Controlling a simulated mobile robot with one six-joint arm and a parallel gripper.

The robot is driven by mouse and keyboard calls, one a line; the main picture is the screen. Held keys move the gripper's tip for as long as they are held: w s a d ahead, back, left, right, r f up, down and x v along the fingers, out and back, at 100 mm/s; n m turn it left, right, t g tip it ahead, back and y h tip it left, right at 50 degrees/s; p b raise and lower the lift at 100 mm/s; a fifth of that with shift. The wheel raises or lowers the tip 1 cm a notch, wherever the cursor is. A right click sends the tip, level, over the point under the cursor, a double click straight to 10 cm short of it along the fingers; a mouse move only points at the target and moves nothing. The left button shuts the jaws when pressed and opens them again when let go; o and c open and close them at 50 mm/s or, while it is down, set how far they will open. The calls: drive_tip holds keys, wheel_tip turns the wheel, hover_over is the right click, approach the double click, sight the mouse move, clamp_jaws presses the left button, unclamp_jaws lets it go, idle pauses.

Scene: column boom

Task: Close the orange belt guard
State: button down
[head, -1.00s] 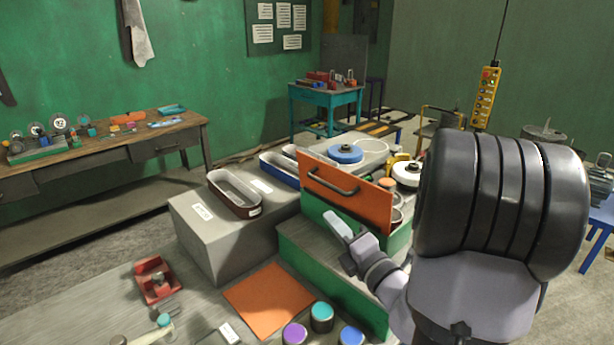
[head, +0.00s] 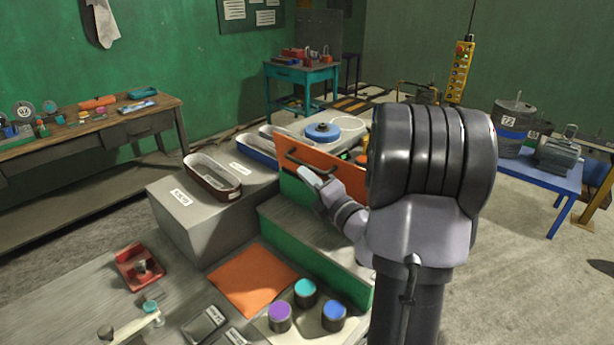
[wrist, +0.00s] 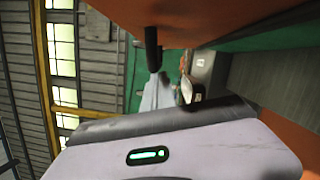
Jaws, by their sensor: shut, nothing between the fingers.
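The orange belt guard (head: 328,161) stands upright above a green-sided housing (head: 300,198), with a dark bar handle (head: 304,162) on its near face. A blue and white pulley (head: 323,132) shows uncovered behind it. My gripper (head: 311,178) is shut and empty, in front of the guard and just below the handle in the head view. Whether it touches the guard or handle is not clear. In the wrist view the guard's orange face (wrist: 215,18) fills the top, with the dark handle (wrist: 151,48) just above the grey fingers (wrist: 156,92).
A grey block with belt loops (head: 212,172) stands left of the housing. Several coloured-top cylinders (head: 305,291), an orange sheet (head: 251,279) and a red tray (head: 139,267) lie in front. A blue table with motors (head: 538,172) is at right.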

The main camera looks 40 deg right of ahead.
drive_tip(key=w+d+r+m+g+p, duration=0.1)
drive_tip(key=d+m+p, duration=0.9)
drive_tip(key=p, duration=1.6)
drive_tip(key=shift+d+r+g+y, duration=0.4)
drive_tip(key=shift+d+r+g, duration=0.3)
drive_tip(key=shift+d+g, duration=0.15)
